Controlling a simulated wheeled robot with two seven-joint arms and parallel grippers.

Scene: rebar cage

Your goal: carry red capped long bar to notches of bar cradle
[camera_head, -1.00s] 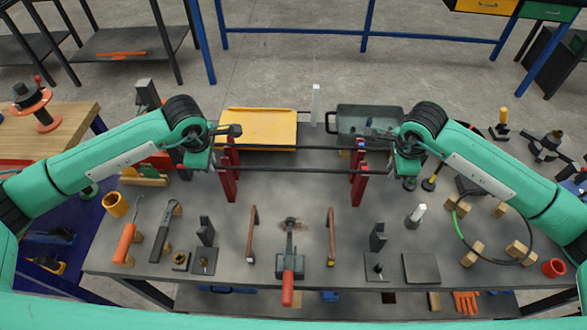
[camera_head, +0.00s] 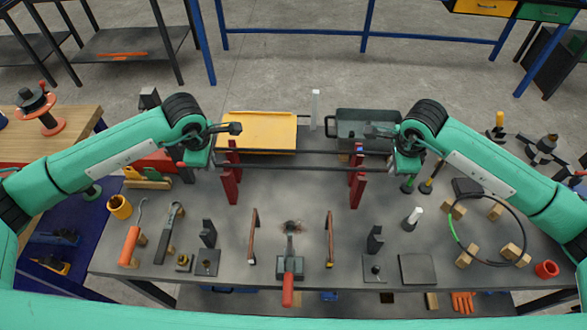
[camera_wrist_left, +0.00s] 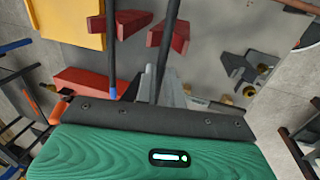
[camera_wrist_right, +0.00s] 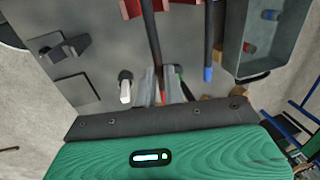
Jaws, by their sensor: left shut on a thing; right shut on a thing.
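The red capped long bar (camera_head: 295,168) runs left to right in the head view, at the front pair of red uprights of the bar cradle (camera_head: 355,192). My left gripper (camera_head: 208,163) is shut on its left end, and the bar (camera_wrist_left: 168,42) enters those jaws in the left wrist view. My right gripper (camera_head: 400,160) is shut on its right end; a red cap (camera_wrist_right: 161,98) shows between its fingers. The bar looks level. Whether it touches the notches cannot be told. A second bar with blue ends (camera_wrist_right: 207,74) lies parallel behind it, across the rear uprights.
A yellow tray (camera_head: 258,143) and a grey bin (camera_head: 350,115) stand behind the cradle. A clamp-like tool with a red handle (camera_head: 288,285), brackets and plates lie in front. A hoop (camera_head: 530,215) among wooden blocks is at right. Bare table lies between the cradle's uprights.

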